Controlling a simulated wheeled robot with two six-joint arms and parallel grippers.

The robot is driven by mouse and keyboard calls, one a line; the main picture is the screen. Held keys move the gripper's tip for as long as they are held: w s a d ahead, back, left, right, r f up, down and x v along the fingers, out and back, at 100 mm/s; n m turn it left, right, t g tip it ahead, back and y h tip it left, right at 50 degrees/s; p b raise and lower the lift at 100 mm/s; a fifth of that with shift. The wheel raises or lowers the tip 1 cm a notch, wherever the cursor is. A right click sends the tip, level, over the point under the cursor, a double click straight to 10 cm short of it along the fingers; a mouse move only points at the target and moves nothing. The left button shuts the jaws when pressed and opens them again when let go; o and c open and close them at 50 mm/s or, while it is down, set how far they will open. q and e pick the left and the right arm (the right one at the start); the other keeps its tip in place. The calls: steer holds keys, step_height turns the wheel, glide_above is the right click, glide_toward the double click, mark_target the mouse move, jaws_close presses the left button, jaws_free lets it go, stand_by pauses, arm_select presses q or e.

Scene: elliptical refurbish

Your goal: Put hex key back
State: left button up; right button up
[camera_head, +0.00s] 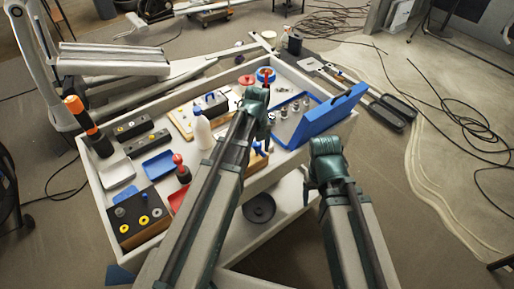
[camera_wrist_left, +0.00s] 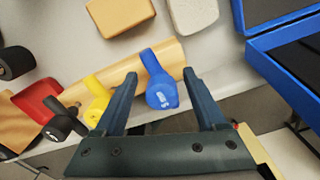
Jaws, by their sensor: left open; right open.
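In the left wrist view, a blue-handled tool (camera_wrist_left: 160,92), which looks like a hex key, lies across a wooden block (camera_wrist_left: 172,55). A yellow-handled one (camera_wrist_left: 97,98) is to its left on the same block. My left gripper (camera_wrist_left: 159,73) is open, with a finger on either side of the blue handle. I cannot tell whether they touch it. In the head view the wooden block (camera_head: 258,161) is at the workbench's near right edge, partly hidden by my left arm.
An open blue case (camera_head: 322,117) with metal parts stands right of the block. A white bottle (camera_head: 202,130), blue tray (camera_head: 158,163) and black-topped box (camera_head: 139,215) occupy the workbench's left. In the left wrist view, a red item (camera_wrist_left: 38,100) and black handle (camera_wrist_left: 62,120) are further left.

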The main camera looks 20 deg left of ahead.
arm_select(q)
steer(key=shift+r, duration=0.1)
step_height(320, 180, up, 14)
steer(key=p, duration=1.3)
steer(key=shift+f+p, duration=0.2)
steer(key=shift+p, duration=0.2)
steer(key=s+d+f+n+b, duration=0.1)
steer(key=s+d+n, duration=0.4)
steer(key=n, duration=0.7)
steer(key=s+d+f+n+y+b, duration=0.1)
steer(key=s+d+n, duration=0.4)
steer(key=s+n, duration=0.4)
steer(key=n, duration=0.4)
steer(key=shift+s+d+f, duration=0.15)
steer(key=shift+s+d, duration=0.05)
steer(key=shift+d, duration=0.05)
